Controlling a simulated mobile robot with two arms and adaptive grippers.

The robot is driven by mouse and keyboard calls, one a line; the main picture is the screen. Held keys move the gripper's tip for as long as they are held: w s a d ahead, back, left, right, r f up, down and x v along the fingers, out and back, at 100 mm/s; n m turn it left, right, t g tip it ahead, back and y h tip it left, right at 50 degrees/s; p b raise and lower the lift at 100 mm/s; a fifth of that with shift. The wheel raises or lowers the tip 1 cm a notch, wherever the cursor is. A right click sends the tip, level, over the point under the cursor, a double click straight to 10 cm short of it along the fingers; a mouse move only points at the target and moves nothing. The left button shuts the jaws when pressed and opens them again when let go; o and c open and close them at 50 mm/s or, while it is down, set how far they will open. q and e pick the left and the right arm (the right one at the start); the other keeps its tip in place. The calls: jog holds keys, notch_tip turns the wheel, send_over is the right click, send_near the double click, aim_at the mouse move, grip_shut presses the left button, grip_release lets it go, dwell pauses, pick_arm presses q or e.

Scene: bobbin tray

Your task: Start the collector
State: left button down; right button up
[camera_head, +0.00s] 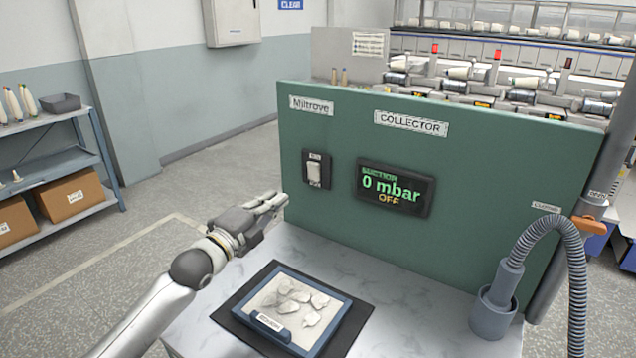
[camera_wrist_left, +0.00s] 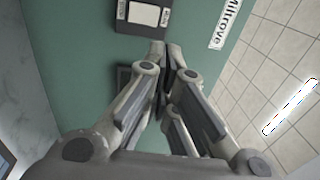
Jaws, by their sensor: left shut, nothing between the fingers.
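The collector panel (camera_head: 460,215) is a green upright board with a "COLLECTOR" label. A white rocker switch (camera_head: 314,172) in a black plate is at its left. In the left wrist view the switch (camera_wrist_left: 144,14) shows at the top. A display (camera_head: 395,190) to its right reads "SUCTION 0 mbar OFF". My left gripper (camera_head: 284,197) is shut and empty, left of and a little below the switch in the head view. In the left wrist view its fingertips (camera_wrist_left: 166,48) are together just below the switch plate; contact cannot be told. My right gripper is not in view.
A blue-rimmed tray (camera_head: 262,326) with pale scraps lies on a dark mat (camera_head: 352,335) on the marble-look table (camera_head: 440,318). A grey hose (camera_head: 577,270) with its nozzle in a cup (camera_head: 493,318) stands at the right. A shelf (camera_head: 60,160) is at the far left.

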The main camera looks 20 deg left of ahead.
pick_arm(q)
jog(key=shift+w+f, duration=0.45)
jog(key=shift+f, duration=0.15)
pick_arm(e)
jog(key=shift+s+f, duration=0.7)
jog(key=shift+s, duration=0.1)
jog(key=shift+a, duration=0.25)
pick_arm(q)
jog(key=p, duration=0.2)
send_near(317, 168)
jog(key=w, duration=0.5)
jog(key=shift+w+d+r, duration=0.2)
jog(key=shift+d+r, duration=0.1)
jog(key=shift+r, duration=0.05)
jog(key=shift+w+d, duration=0.15)
jog(key=shift+w, duration=0.7)
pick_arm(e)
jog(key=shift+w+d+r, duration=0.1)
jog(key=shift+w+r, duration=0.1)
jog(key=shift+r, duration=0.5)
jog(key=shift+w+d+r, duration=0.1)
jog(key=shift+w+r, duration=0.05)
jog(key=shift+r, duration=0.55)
